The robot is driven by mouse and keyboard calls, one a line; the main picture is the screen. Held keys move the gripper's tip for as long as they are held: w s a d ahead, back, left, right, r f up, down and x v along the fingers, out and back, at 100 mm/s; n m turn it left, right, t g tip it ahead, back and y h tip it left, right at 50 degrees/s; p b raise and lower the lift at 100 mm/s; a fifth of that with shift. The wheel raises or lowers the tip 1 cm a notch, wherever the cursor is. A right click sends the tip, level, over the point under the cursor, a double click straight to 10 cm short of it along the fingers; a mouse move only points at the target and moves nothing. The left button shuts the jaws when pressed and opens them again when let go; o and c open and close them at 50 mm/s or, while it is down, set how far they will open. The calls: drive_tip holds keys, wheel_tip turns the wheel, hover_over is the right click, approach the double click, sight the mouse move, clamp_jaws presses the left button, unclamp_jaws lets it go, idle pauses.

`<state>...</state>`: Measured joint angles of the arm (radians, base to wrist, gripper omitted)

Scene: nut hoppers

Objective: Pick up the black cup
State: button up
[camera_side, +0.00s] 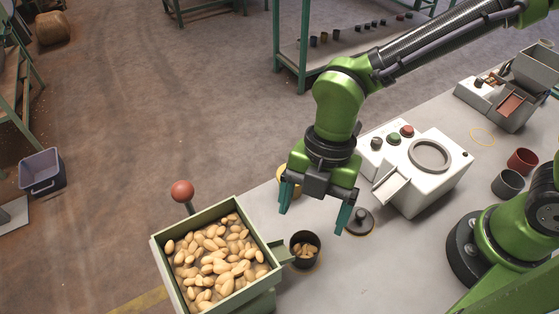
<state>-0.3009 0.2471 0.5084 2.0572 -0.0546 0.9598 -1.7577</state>
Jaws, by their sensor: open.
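The black cup (305,256) stands upright on the grey table, at the mouth of the chute of a green hopper (160,262). Some nuts (305,248) lie inside the cup. My gripper (313,222) is above the table, up and slightly right of the cup in the picture. Its two teal fingers are apart with nothing between them. The gripper is not touching the cup.
The hopper at the left is full of nuts and has a red ball-topped lever (182,191). A dark round weight (358,221), a yellow cup (289,182) partly hidden by my gripper, and a white machine (428,185) stand close by. Red (522,161) and grey (508,184) cups stand right.

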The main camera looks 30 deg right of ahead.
sight(303, 251)
drive_tip(key=x, duration=1)
drive_tip(key=shift+f, duration=0.45)
drive_tip(key=shift+c, duration=0.3)
drive_tip(key=c, duration=1.2)
drive_tip(key=shift+r, duration=0.15)
